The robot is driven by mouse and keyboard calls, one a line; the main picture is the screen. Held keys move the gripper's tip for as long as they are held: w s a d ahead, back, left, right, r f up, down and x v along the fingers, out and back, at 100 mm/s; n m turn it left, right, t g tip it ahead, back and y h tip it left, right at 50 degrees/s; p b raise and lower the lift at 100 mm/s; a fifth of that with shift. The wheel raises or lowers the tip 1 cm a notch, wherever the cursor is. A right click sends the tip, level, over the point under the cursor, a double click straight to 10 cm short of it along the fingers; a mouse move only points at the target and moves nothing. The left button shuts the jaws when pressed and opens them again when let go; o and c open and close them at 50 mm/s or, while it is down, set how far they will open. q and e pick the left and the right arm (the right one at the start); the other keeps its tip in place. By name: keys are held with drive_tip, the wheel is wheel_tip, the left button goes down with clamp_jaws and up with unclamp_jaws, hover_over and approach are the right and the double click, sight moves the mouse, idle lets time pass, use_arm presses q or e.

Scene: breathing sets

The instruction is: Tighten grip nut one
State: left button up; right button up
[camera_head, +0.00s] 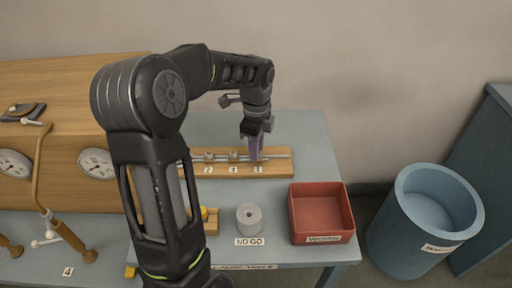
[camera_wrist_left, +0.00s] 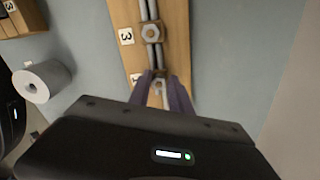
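The grip nut by label 1 (camera_wrist_left: 159,82) sits at the end of the metal rods on a wooden board (camera_head: 221,172). My left gripper (camera_head: 255,153) comes down from above at this end, with its purple fingers on either side of that nut. In the left wrist view my left gripper (camera_wrist_left: 162,85) straddles the nut, and the fingers partly hide it. I cannot tell whether both fingers press on it. A second nut (camera_wrist_left: 151,32) stands by label 3, and another nut (camera_head: 209,155) is by label 2. My right gripper is not in view.
A grey cylinder (camera_head: 249,218) stands behind the NO GO label. A red tray (camera_head: 320,212) is at the table's right, and a blue bin (camera_head: 424,220) stands beyond it. A wooden gauge panel (camera_head: 62,170) is at the left, behind my left arm.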

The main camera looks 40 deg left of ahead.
use_arm(q)
drive_tip(key=o, duration=0.3)
drive_tip(key=shift+r, duration=3.9)
